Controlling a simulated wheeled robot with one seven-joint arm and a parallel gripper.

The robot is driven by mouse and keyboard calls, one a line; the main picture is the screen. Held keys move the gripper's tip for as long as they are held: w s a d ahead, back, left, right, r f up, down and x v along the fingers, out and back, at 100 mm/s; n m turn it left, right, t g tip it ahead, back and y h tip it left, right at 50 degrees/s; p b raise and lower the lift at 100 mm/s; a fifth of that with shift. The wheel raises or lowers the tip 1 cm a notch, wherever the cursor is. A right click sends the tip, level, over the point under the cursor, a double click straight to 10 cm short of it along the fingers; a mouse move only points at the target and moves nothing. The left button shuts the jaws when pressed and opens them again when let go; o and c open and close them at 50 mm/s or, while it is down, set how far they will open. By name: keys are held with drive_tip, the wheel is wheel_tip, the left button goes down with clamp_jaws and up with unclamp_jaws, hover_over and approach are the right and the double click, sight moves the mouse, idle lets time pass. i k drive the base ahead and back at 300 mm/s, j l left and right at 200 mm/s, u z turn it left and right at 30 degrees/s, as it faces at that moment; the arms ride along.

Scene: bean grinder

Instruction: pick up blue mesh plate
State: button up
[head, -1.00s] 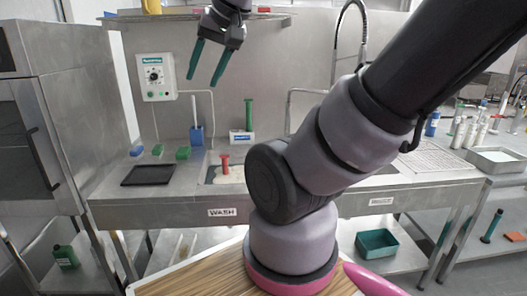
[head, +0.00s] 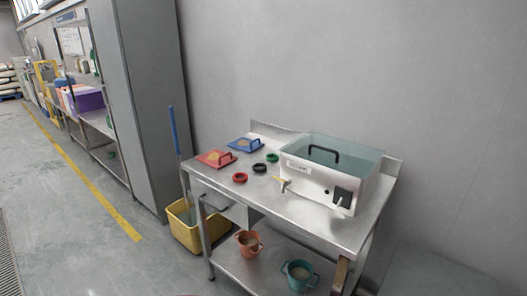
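A blue plate (head: 250,141) with a tan middle and a dark handle lies flat at the back left of a steel table (head: 304,208), near the wall. I take it for the blue mesh plate; its mesh is too small to make out. A similar red plate (head: 206,162) lies in front of it and to its left, close to the table's left edge. Nothing visible covers the blue plate. My gripper is not in view.
Red (head: 240,178), black (head: 260,168) and green (head: 272,158) rings lie near the plates. A lidded tank (head: 316,186) with a tap fills the table's right. A yellow bucket (head: 186,236) and blue pole stand at the left. Floor beyond is open.

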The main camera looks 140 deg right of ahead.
sight(244, 144)
drive_tip(key=z, duration=5)
drive_tip(key=i+j+z, duration=0.1)
drive_tip(key=z, duration=0.35)
drive_tip(key=j+z, duration=0.2)
drive_tip(key=z, duration=0.2)
drive_tip(key=i+j+z, duration=0.25)
drive_tip(key=j, duration=0.35)
drive_tip(key=j+z, duration=0.2)
drive_tip(key=j, duration=0.35)
drive_tip(key=j+z, duration=0.25)
drive_tip(key=j, duration=0.35)
drive_tip(key=j+z, duration=0.1)
drive_tip(key=j, duration=2.1)
drive_tip(key=i, duration=0.05)
